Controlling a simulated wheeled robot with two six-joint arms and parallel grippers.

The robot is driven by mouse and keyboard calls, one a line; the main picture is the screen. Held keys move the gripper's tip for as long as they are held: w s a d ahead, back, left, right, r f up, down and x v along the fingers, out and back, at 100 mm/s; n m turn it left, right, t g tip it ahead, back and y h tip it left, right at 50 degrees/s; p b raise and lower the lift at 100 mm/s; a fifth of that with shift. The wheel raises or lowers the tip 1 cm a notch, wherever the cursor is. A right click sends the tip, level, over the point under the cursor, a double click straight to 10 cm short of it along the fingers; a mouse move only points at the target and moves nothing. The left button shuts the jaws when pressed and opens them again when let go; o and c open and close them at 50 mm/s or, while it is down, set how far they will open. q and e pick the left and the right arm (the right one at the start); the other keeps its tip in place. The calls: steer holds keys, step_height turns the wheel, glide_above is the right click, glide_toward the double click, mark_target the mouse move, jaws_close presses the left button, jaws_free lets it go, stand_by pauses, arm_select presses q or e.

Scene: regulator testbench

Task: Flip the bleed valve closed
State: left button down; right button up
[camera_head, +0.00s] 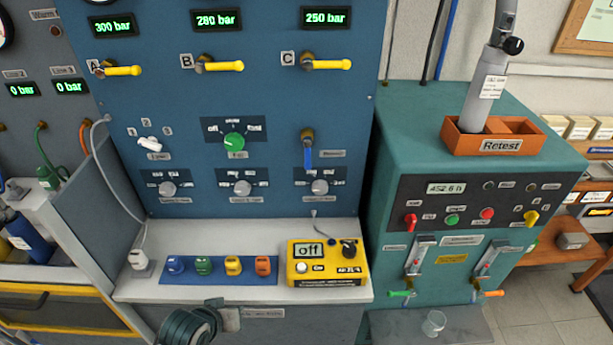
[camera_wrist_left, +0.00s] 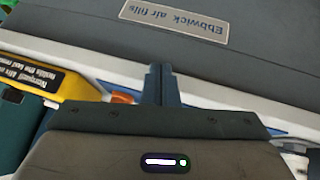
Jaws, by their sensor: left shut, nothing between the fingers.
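A lever with a blue handle (camera_head: 308,157) hangs straight down from a brass fitting on the blue panel, under the yellow lever C. A small label (camera_head: 332,153) beside it is too small to read, so I cannot confirm it is the bleed valve. My left gripper shows in the left wrist view (camera_wrist_left: 160,84), its two fingers shut together and empty, over the white bench edge. In the head view my dark left wrist (camera_head: 188,326) is at the bottom, in front of the bench and well below the blue lever. My right gripper is not in view.
Yellow levers A (camera_head: 122,71), B (camera_head: 222,66) and C (camera_head: 325,64) lie horizontal. A yellow meter (camera_head: 327,280) reading "off" and a blue strip (camera_head: 220,279) with coloured blocks occupy the bench. A teal cabinet (camera_head: 405,150) stands right. The air before the panel is clear.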

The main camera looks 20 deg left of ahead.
arm_select(q)
steer(key=w+r+n+t+h, duration=0.2)
steer(key=w+r+n+t, duration=0.3)
steer(key=w+r, duration=0.3)
steer(key=w+d+r+n+t+h, duration=0.1)
steer(key=w+r+n+t+h, duration=0.2)
steer(key=r, duration=1.3)
steer(key=w+n+t, duration=0.1)
steer(key=w+n, duration=0.2)
steer(key=w, duration=0.1)
steer(key=shift+w+d+r+t, duration=0.2)
steer(key=shift+w+t, duration=0.15)
steer(key=shift+t, duration=0.05)
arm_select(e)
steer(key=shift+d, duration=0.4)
arm_select(q)
steer(key=p, duration=0.1)
glide_toward(308, 155)
steer(key=w+a+f, duration=0.2)
steer(key=w+a, duration=0.1)
steer(key=w, duration=0.2)
steer(key=w+d, duration=0.1)
steer(key=w+d+p, duration=0.1)
steer(key=d, duration=0.1)
steer(key=shift+d+p, duration=0.15)
steer(key=shift+p, duration=0.15)
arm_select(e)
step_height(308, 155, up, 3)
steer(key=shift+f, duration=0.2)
